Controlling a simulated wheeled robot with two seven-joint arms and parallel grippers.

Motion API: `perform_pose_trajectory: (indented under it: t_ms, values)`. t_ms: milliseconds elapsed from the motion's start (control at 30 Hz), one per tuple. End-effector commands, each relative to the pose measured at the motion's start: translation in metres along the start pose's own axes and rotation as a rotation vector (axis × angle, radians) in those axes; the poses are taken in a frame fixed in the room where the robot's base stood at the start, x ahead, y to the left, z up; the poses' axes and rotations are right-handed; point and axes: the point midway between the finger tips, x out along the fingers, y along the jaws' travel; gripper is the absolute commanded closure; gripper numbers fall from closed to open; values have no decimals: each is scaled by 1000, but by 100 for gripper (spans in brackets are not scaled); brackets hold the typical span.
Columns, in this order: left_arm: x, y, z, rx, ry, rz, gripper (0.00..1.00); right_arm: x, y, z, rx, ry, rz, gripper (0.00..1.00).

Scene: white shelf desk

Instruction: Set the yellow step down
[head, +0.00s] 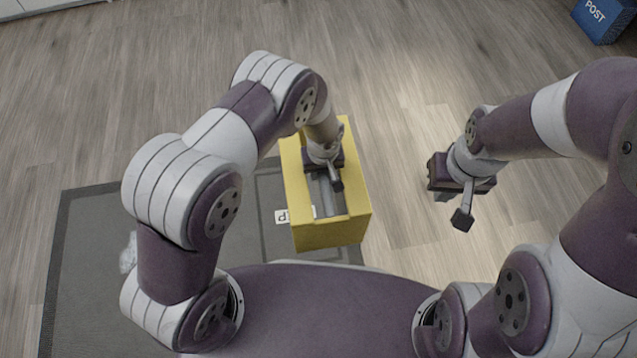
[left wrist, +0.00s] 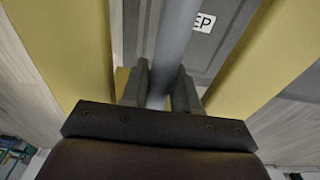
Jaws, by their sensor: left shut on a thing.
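The yellow step (head: 330,234) is a yellow box-like frame with an open top and a grey bar across it. My left gripper (head: 328,172) is over the top of the step. In the left wrist view its two fingers (left wrist: 161,92) are shut on the grey bar (left wrist: 176,35), with yellow sides of the step (left wrist: 62,45) to either side. The step is over the right part of a dark grey mat (head: 80,285); I cannot tell whether its underside touches. My right gripper (head: 447,194) is apart to the right, holding nothing visible; its jaw gap is unclear.
A white label (head: 282,216) ending in "EP" lies on the mat, partly hidden by the step. A whitish, see-through-looking thing (head: 128,252) is at the mat's left. A blue box marked POST (head: 604,18) stands at the top right. The wooden floor (head: 415,90) behind is clear.

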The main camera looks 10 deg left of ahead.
Motion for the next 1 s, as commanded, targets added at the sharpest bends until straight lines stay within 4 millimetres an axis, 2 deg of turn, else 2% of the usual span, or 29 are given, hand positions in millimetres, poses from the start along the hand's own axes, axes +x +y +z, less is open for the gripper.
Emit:
perform_pose_trajectory:
  t_ms: [33,200,400,533,733,1000]
  values:
    - [13,-12,-2,-5,2,2,100,13,0,2,0,0,0,100]
    - [37,-51,-6,-5,3,2,100,32,0,4,0,-1,0,100]
    - [49,-76,-9,-1,5,3,100,41,0,5,0,-1,0,100]
    - [58,-79,-8,1,5,3,100,48,0,6,0,0,0,100]
    - [91,-79,-4,0,4,3,100,76,0,9,0,-1,0,100]
    - [88,-78,-4,0,5,3,100,72,0,9,0,0,0,100]
